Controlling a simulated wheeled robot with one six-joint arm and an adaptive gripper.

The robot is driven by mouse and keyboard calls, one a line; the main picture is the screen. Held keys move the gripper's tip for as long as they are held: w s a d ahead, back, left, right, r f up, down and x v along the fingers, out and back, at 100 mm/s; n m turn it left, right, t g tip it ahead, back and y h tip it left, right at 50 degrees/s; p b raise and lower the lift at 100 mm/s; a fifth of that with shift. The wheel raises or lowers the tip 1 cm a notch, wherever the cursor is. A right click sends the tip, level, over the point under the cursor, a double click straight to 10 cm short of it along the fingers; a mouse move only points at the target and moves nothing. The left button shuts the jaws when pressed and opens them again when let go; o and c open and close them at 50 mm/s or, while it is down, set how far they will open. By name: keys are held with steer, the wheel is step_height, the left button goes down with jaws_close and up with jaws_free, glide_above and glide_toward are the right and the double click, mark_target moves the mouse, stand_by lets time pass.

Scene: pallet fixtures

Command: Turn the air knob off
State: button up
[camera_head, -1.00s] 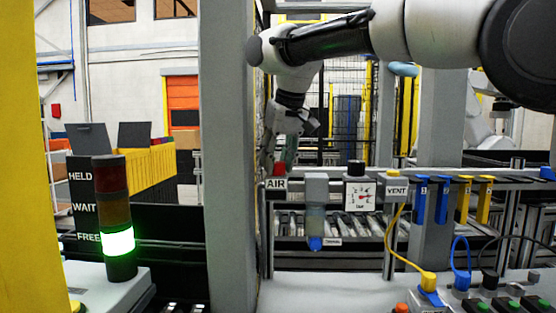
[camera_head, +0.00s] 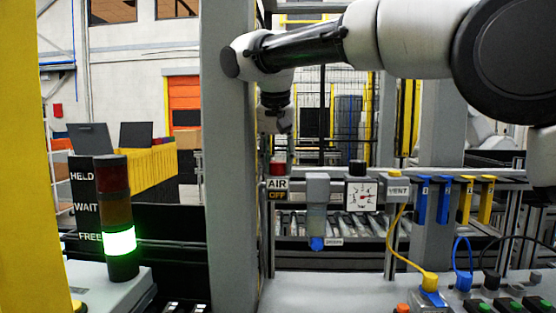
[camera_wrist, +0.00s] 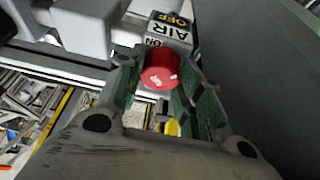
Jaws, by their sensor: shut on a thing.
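The red air knob (camera_head: 277,167) sits on top of the rail at the pillar, above a white AIR label (camera_head: 277,184). An orange-on-black OFF label (camera_head: 277,195) shows below it. In the wrist view, the red knob (camera_wrist: 159,69) lies between the green-padded fingers of my gripper (camera_wrist: 157,78), which is shut on it. The AIR plate (camera_wrist: 168,33) beside it carries ON, with the OFF label (camera_wrist: 178,19) above. In the head view, my gripper (camera_head: 276,142) hangs nearly upright over the knob; its fingertips are hard to make out.
The grey pillar (camera_head: 229,200) stands close left of the knob. To the right are a grey filter unit (camera_head: 317,190), a gauge (camera_head: 361,193) and a VENT label (camera_head: 397,191). A stack light (camera_head: 118,240) glows green beside the FREE sign.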

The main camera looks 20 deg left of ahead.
stand_by(0.3)
steer(key=o, duration=1)
steer(key=shift+o, duration=0.2)
steer(key=shift+r, duration=0.1)
steer(key=v, duration=1.1)
steer(key=shift+s+r, duration=0.3)
steer(key=shift+r, duration=0.05)
